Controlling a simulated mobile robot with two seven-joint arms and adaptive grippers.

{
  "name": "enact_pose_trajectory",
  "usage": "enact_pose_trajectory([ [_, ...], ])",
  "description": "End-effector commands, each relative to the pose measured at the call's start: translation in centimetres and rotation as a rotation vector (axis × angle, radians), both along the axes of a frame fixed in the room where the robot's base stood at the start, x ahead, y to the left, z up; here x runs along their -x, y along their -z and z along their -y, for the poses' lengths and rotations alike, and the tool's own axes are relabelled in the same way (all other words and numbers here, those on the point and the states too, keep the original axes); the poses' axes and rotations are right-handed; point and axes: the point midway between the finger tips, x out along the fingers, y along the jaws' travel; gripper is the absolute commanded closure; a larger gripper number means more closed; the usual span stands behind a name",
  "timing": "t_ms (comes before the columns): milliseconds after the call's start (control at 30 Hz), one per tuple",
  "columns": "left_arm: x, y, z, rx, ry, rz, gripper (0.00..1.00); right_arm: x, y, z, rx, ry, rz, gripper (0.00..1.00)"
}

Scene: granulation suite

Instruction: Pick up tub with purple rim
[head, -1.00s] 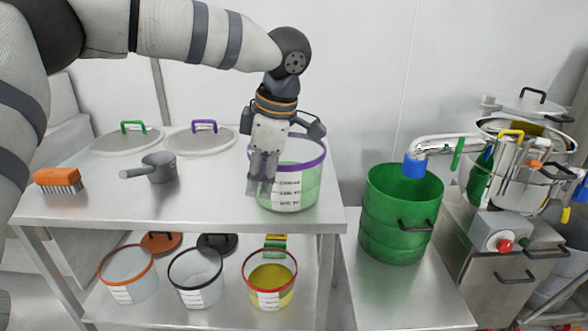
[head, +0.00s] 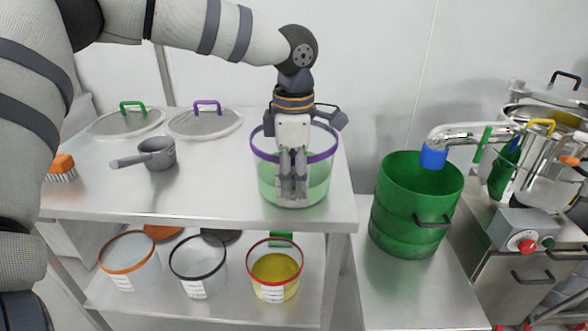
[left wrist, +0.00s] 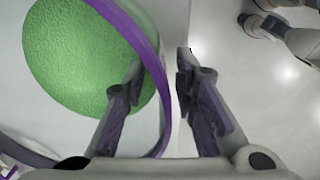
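The tub with the purple rim (head: 262,153) stands upright near the right end of the upper table. It is clear-walled and holds a green material, which the left wrist view shows as grainy (left wrist: 75,55). My left gripper (head: 293,196) points down at the tub's near side and hides part of its front and its label. In the left wrist view the fingers (left wrist: 160,68) are apart, with the purple rim (left wrist: 143,38) passing between them. One finger is over the inside, the other outside. I cannot tell whether either touches the wall. My right gripper is not in view.
Two lids, green-handled (head: 127,122) and purple-handled (head: 205,123), lie behind a grey scoop (head: 157,153). An orange brush (head: 62,166) is at left. Several tubs stand on the lower shelf (head: 225,312). A green drum (head: 395,240) and steel machine (head: 505,272) stand right.

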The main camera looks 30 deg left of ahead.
Motion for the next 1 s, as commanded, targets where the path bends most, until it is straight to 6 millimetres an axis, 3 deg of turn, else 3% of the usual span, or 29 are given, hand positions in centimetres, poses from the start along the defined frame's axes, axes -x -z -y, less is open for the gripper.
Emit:
enact_pose_trajectory([
  [100,-0.1,1.3,0.0,0.000,0.001,0.000,0.74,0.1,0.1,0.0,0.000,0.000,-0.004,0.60],
  [300,-0.1,1.3,0.0,-0.001,0.001,0.001,0.74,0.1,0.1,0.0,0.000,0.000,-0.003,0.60],
  [400,-0.1,1.3,0.0,-0.001,0.001,0.001,0.97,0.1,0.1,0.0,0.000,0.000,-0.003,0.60],
  [433,-0.1,1.3,0.0,-0.001,0.001,0.001,1.00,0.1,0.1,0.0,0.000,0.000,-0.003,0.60],
  [867,-0.2,1.2,0.0,-0.001,0.001,0.004,1.00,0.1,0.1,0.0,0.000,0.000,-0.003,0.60],
  [1000,-0.2,0.1,0.0,0.000,0.000,0.006,1.00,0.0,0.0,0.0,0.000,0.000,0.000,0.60],
])
